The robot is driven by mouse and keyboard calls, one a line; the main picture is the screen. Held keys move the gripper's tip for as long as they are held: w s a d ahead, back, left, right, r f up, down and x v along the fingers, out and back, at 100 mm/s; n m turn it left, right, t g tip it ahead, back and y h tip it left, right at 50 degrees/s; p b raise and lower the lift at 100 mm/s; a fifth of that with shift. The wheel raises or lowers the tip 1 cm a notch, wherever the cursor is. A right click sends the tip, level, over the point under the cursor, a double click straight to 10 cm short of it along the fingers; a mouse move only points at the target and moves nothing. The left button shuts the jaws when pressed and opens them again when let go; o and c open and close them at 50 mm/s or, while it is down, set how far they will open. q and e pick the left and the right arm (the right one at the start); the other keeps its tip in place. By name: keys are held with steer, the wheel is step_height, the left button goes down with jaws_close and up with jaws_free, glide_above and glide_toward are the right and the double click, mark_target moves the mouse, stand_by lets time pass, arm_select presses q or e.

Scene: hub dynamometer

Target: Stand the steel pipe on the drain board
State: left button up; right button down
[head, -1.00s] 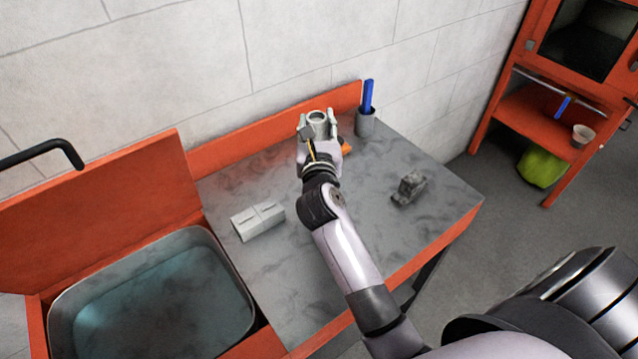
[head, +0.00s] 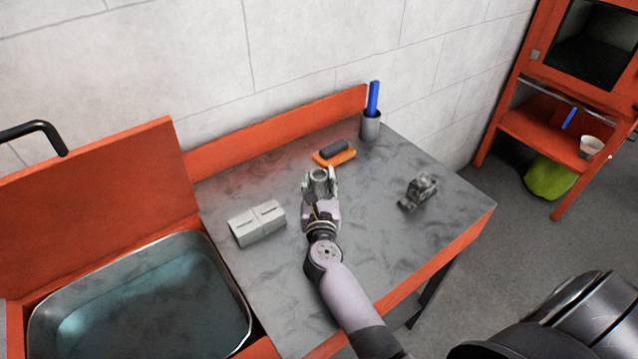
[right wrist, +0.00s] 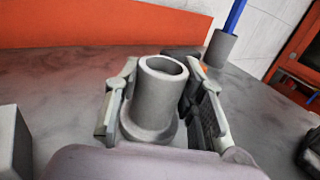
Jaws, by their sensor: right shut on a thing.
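The steel pipe (head: 319,176) is a short grey tube with an open top. In the right wrist view the pipe (right wrist: 157,99) stands upright between my two fingers and widens into a collar at its lower end. My right gripper (head: 320,184) is shut on it, one finger on each side. The drain board (head: 292,285) is the grey marbled top beside the sink, and the pipe is over its middle. The pipe's foot is hidden by the gripper, so I cannot tell whether it touches the board. My left gripper is not in view.
A pale grey two-part block (head: 257,224) lies left of the gripper. An orange and dark sponge or brush (head: 334,152) lies behind it. A grey cup with a blue stick (head: 371,125) stands at the back; a dark grey clamp-like part (head: 419,191) lies right. The sink (head: 140,300) is at left.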

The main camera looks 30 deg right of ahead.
mark_target(319, 186)
steer(key=shift+r, duration=0.1)
steer(key=c, duration=1.1)
jaws_free()
steer(key=shift+o, duration=0.2)
steer(key=shift+s+a, duration=0.15)
steer(key=shift+s, duration=0.2)
steer(key=b+v, duration=0.1)
steer(key=v, duration=0.6)
